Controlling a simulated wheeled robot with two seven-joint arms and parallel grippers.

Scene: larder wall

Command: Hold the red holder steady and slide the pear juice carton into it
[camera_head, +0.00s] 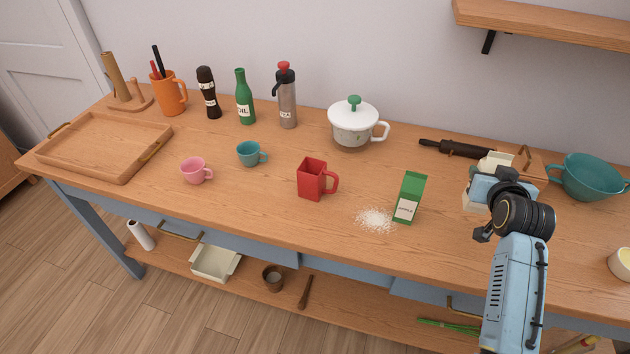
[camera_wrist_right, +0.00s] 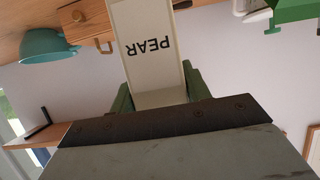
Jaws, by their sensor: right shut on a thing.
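The red holder (camera_head: 312,180) stands on the middle of the worktop, with its handle to the right; no gripper is near it. My right gripper (camera_head: 484,192) is shut on the pear juice carton (camera_head: 495,159), a cream box that shows above and below the jaws in the head view. In the right wrist view the carton (camera_wrist_right: 148,70) stands between the jaws, its label reading PEAR upside down. I cannot tell whether its base touches the worktop. My left gripper is not in view.
A green carton (camera_head: 409,198) and spilled white powder (camera_head: 375,219) lie between the red holder and my right gripper. A teal cup (camera_head: 250,154) and a pink cup (camera_head: 195,171) are left of the holder. A white lidded pot (camera_head: 352,130) stands behind it.

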